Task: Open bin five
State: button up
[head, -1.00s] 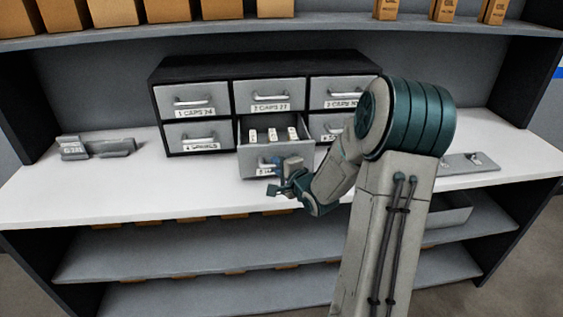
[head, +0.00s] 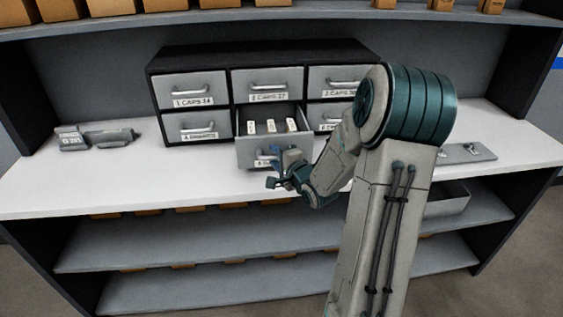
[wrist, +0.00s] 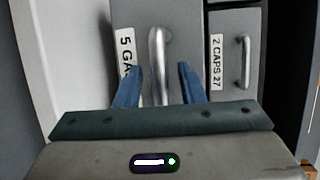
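Bin five (head: 250,155) is the bottom middle drawer of a dark cabinet and is pulled well out, with its inside showing. Three small pale pieces (head: 271,127) lie in it. In the wrist view, its grey front (wrist: 135,20) has a label starting "5 GA" and a metal bar handle (wrist: 157,50). My gripper (wrist: 160,68) has its two blue fingers apart, one on each side of the handle, with gaps showing. In the head view, my gripper (head: 281,158) is at the drawer front and partly hides its label and handle.
The other drawers are shut, including "2 CAPS 27" (head: 267,87) above and bin four (head: 197,127) to the left. A grey device (head: 97,136) sits at the left of the white worktop (head: 150,185). A flat plate (head: 465,153) lies at the right. The worktop's front left is clear.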

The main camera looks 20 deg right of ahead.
jog(key=b+v, duration=0.8)
jog(key=v, duration=0.5)
jog(key=shift+s+b, duration=0.3)
jog(key=shift+r, duration=0.1)
